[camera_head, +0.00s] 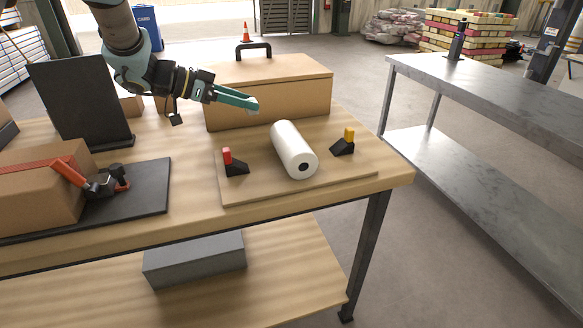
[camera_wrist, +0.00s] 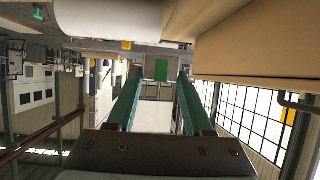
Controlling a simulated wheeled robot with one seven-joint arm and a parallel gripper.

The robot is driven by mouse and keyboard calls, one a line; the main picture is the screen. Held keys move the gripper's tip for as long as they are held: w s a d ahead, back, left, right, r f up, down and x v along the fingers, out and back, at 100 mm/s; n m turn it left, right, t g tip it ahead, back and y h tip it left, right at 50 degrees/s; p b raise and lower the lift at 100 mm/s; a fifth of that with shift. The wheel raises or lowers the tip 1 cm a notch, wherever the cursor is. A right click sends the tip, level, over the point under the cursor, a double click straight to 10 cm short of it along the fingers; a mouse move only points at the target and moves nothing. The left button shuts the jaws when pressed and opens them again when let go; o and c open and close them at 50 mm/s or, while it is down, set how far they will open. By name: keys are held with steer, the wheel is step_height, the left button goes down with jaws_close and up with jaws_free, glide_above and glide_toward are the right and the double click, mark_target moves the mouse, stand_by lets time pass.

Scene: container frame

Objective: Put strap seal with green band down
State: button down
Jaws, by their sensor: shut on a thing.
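My gripper (camera_head: 250,103) reaches in from the upper left, its teal fingers in front of the cardboard box's face and above the table. In the wrist view its fingertips (camera_wrist: 159,75) stand a little apart, closed on a small pale piece with a green band, the strap seal (camera_wrist: 161,70). In the head view the seal is too small and covered by the fingers to make out clearly. It appears held in the air, clear of the white roll (camera_head: 293,150).
The roll lies on a wooden board (camera_head: 260,191) between a red-topped block (camera_head: 235,164) and a yellow-topped block (camera_head: 344,143). A lidded box (camera_head: 270,90) stands behind. A black panel (camera_head: 82,98) and a dark mat (camera_head: 150,196) with a tool (camera_head: 98,184) are left.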

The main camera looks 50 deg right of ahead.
steer(key=shift+s+d+f+m+g+y, duration=0.1)
steer(key=shift+s+f+m+g+y, duration=0.1)
steer(key=shift+s, duration=0.35)
steer(key=shift+s+d+f+m+g+y, duration=0.1)
steer(key=shift+s+f+m+g, duration=0.1)
steer(key=shift+s, duration=0.35)
glide_above(257, 153)
step_height(257, 153, down, 5)
steer(key=shift+d+r+p, duration=0.1)
steer(key=shift+p, duration=0.2)
steer(key=shift+f, duration=2.3)
steer(key=shift+f, duration=0.15)
steer(key=c, duration=0.6)
jaws_free()
